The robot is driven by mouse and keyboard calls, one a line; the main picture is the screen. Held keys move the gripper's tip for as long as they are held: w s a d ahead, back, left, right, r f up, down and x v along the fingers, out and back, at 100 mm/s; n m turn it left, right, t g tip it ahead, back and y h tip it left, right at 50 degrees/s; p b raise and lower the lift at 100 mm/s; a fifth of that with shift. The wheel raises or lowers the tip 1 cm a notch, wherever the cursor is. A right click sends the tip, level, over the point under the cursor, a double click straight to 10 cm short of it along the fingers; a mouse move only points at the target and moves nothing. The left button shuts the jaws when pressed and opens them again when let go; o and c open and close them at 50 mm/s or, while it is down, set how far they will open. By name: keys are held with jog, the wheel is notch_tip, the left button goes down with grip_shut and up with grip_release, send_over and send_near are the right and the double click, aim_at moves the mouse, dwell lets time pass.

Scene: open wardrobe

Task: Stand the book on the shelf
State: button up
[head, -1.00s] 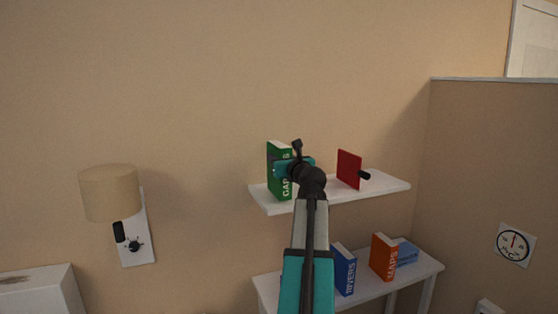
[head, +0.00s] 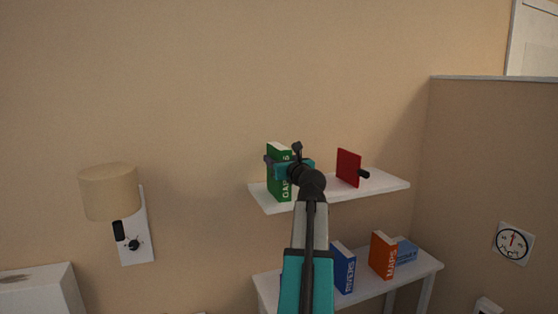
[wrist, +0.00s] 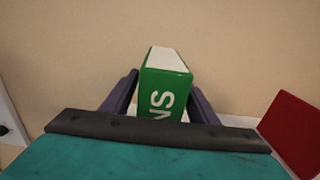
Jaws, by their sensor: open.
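A green book (head: 279,158) with a white top edge and white letters stands upright on the upper shelf (head: 384,190), near its left end. In the wrist view the book (wrist: 165,86) is between my open fingers.
A red bookend-like panel (head: 347,167) with a dark knob stands to the right on the same shelf. Below, a lower shelf (head: 357,293) holds blue (head: 343,268), orange (head: 382,255) and light blue books. A wall lamp (head: 109,191) is at left.

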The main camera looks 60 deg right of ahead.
jog(key=shift+r, duration=0.15)
jog(key=b+v, duration=0.1)
jog(key=v, duration=1.1)
dwell(1.1)
